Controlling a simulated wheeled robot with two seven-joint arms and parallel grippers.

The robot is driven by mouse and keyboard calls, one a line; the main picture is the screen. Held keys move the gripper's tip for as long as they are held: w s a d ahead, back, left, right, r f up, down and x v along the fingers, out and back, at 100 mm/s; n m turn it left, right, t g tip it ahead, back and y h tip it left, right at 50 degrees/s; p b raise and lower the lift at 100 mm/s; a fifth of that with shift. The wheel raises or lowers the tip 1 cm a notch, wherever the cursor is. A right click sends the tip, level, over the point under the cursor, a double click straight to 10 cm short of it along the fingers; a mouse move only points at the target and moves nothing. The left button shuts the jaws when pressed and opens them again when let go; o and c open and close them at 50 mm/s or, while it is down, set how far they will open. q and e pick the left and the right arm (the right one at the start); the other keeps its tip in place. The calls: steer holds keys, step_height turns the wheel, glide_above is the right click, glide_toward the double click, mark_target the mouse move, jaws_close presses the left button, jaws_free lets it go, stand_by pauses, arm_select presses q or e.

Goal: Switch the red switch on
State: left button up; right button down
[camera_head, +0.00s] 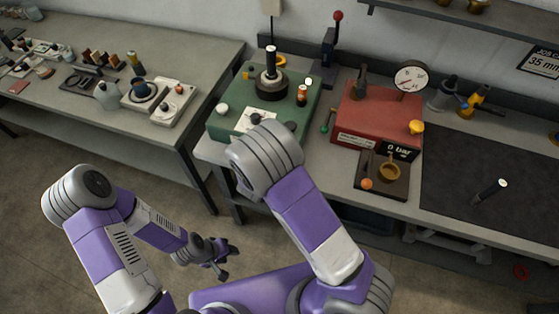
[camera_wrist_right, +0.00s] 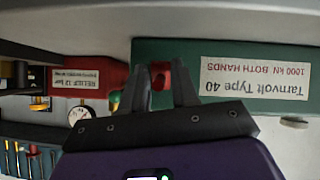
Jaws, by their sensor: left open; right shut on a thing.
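In the right wrist view, which looks upside down, a small red piece (camera_wrist_right: 159,70), which looks like the red switch, sits by the front face of the green machine (camera_wrist_right: 185,60). My right gripper (camera_wrist_right: 163,88) has its two fingers on either side of this piece and is shut on it. Whether the switch is on or off cannot be told. In the head view the green machine (camera_head: 222,125) stands on the bench, and my right arm hides the switch and right gripper. My left gripper (camera_head: 231,263) is open and empty, low over the floor before the benches.
A red box (camera_head: 353,134) with a gauge (camera_head: 411,77) stands right of the green machine. A small dark tray (camera_head: 363,184) lies before it. A dark mat (camera_head: 450,170) lies further right. A second bench (camera_head: 205,85) with small parts stands at left.

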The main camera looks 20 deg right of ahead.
steer(key=shift+s+d+f, duration=0.1)
steer(key=shift+s+d, duration=0.05)
steer(key=c, duration=1.2)
jaws_free()
steer(key=shift+o, duration=0.2)
steer(key=shift+a+r, duration=0.2)
steer(key=shift+r, duration=0.05)
steer(key=p+v, duration=0.1)
steer(key=v, duration=0.6)
steer(key=shift+p, duration=0.3)
steer(key=shift+s, duration=0.1)
